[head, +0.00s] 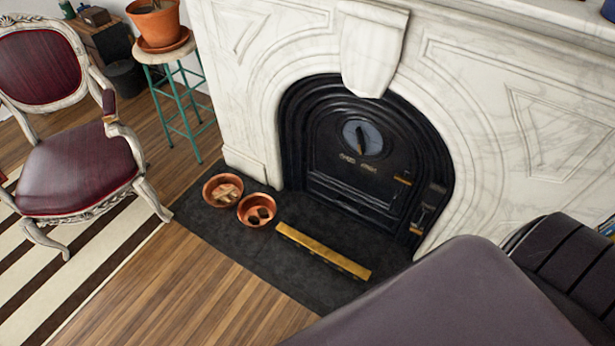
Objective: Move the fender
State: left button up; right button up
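The fender (322,250) appears to be the long, low brass-coloured bar lying on the dark hearth slab (235,240). It runs slantwise in front of the black fireplace insert (365,150), with its left end near a copper bowl and its right end towards the lower right. It stands apart from the insert, with a strip of bare slab between them. Neither of my grippers is in view, and nothing touches the fender.
Two copper bowls, one (223,190) holding pale pieces and one (257,210) dark pieces, stand left of the fender. A chair (75,175) and a teal stool (180,95) with a potted plant are further left. Wooden floor (190,285) before the slab is clear.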

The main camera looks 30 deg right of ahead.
aim_at(360, 274)
jog(key=k+z, duration=0.1)
jog(key=z, duration=0.95)
jog(key=i+j+z, duration=0.1)
jog(key=i+j, duration=0.05)
